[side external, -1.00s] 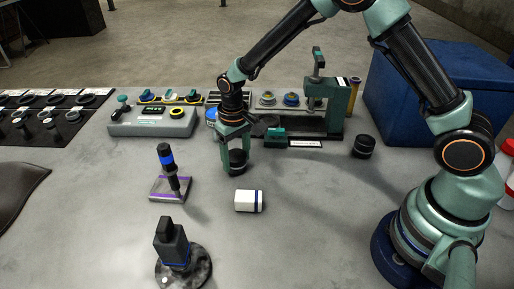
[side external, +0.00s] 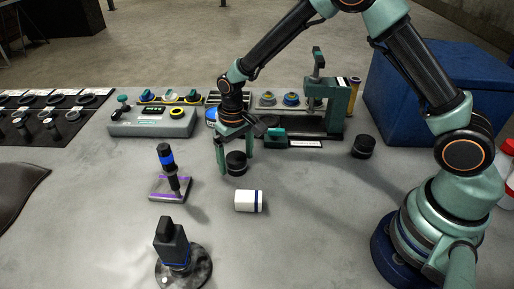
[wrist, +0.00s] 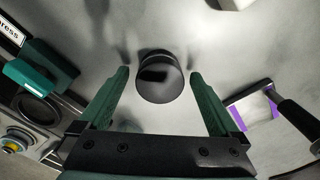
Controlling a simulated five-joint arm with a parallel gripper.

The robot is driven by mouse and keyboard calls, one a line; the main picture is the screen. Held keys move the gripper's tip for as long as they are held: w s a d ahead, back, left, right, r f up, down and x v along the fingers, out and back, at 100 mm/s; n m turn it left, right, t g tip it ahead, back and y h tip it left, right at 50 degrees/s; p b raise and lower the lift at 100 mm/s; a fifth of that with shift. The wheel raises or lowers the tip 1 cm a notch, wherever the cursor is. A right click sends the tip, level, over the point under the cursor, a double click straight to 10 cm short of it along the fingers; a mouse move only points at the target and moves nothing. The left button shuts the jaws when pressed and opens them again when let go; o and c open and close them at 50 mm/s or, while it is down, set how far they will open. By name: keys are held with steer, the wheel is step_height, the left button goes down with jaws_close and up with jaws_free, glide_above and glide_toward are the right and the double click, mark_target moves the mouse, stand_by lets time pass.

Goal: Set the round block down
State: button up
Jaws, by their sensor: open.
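A white block with a blue band (side external: 249,201) lies just in front. A post on a purple-striped plate (side external: 170,187) stands to the left. A green press (side external: 318,108) and a control box (side external: 152,122) stand behind. Another black cylinder (side external: 363,147) is at right.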

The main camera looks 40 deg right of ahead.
mark_target(237, 157)
step_height(237, 157, up, 12)
steer(key=s+d+r+t, duration=0.2)
steer(key=s+d+r, duration=0.3)
steer(key=s, duration=0.3)
steer(key=s+d+r+t, duration=0.3)
steer(key=s+d+r, duration=0.2)
steer(key=s, duration=0.3)
steer(key=shift+d+r+t, duration=0.3)
steer(key=shift+r, duration=0.45)
stand_by(0.5)
